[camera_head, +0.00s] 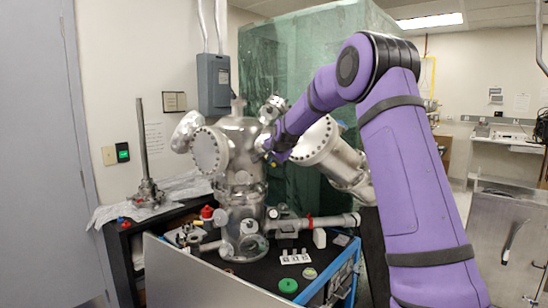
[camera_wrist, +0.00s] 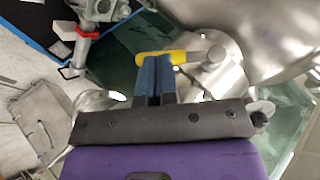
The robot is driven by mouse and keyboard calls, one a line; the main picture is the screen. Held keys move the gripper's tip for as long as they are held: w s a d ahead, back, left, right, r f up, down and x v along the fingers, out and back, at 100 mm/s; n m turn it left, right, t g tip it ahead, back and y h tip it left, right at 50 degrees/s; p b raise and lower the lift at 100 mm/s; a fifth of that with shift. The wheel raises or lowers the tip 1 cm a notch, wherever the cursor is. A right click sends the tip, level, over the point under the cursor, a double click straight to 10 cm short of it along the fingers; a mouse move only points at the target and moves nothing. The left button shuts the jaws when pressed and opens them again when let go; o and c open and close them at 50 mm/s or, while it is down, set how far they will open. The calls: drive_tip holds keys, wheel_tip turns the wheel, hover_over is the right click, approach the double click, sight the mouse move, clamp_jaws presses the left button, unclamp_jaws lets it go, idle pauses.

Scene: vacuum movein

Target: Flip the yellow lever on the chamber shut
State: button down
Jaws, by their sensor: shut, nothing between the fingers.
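The silver vacuum chamber (camera_head: 238,170) stands upright in the middle of the head view, with several round flanged ports. In the wrist view, part of its metal body (camera_wrist: 230,20) fills the upper right. The yellow lever (camera_wrist: 180,55) lies almost level across the wrist view, its right end at a round metal fitting (camera_wrist: 215,75). My gripper (camera_wrist: 154,60) has its blue fingers together and empty, with the tips at the lever's lower edge. Contact cannot be told. In the head view my gripper (camera_head: 278,156) is beside the chamber's upper right; I cannot make out the lever there.
A black-topped cart (camera_head: 265,268) with a blue frame carries the chamber and small parts. A large metal port tube (camera_head: 335,160) extends right of the chamber, close to my arm. A green glass-like panel (camera_head: 300,50) stands behind. A grey electrical box (camera_head: 213,83) hangs on the wall.

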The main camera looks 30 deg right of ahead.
drive_tip(key=shift+w+a+f, duration=0.2)
drive_tip(key=shift+w+f, duration=0.1)
drive_tip(key=shift+f, duration=0.35)
drive_tip(key=shift+w+a+f, duration=0.2)
drive_tip(key=shift+w+f, duration=0.1)
drive_tip(key=shift+f, duration=0.3)
drive_tip(key=shift+r, duration=0.8)
